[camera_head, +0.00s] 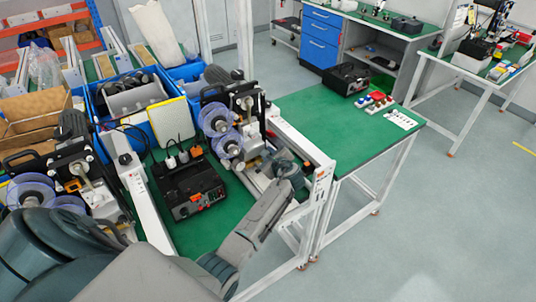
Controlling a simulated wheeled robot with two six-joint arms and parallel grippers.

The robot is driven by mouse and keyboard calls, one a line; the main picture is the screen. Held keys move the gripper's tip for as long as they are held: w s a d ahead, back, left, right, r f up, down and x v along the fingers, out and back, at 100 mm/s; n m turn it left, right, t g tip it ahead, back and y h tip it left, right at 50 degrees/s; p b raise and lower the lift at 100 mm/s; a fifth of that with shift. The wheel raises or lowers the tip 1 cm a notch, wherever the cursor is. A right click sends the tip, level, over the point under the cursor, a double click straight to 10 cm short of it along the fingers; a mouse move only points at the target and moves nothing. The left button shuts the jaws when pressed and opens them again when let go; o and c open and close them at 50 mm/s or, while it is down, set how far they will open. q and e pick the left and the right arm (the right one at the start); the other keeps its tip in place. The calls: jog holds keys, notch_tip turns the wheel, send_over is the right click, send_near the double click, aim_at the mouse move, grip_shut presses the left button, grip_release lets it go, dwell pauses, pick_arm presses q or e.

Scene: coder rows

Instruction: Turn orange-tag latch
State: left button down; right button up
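A coder machine (238,118) with clear blue-tinted reels stands at the right end of the green bench. My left arm reaches in from the lower left, and its wrist is bent beside this machine. My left gripper (262,172) is by the machine's lower right side; its fingers are too small and covered to tell whether they are open or touch anything. I cannot make out an orange-tag latch there. A second coder (80,178) with a small orange part stands at the left. My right gripper is not in view.
A black control box (190,188) with orange marks sits between the coders. Blue bins (130,98) and a yellow-edged pad (171,121) are behind it. A green table (330,118) to the right holds a black box and small switches. Grey floor is free at right.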

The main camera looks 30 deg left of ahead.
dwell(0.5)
pick_arm(q)
jog(key=c, duration=1.3)
grip_release()
jog(key=shift+c, duration=0.2)
jog(key=shift+o, duration=0.4)
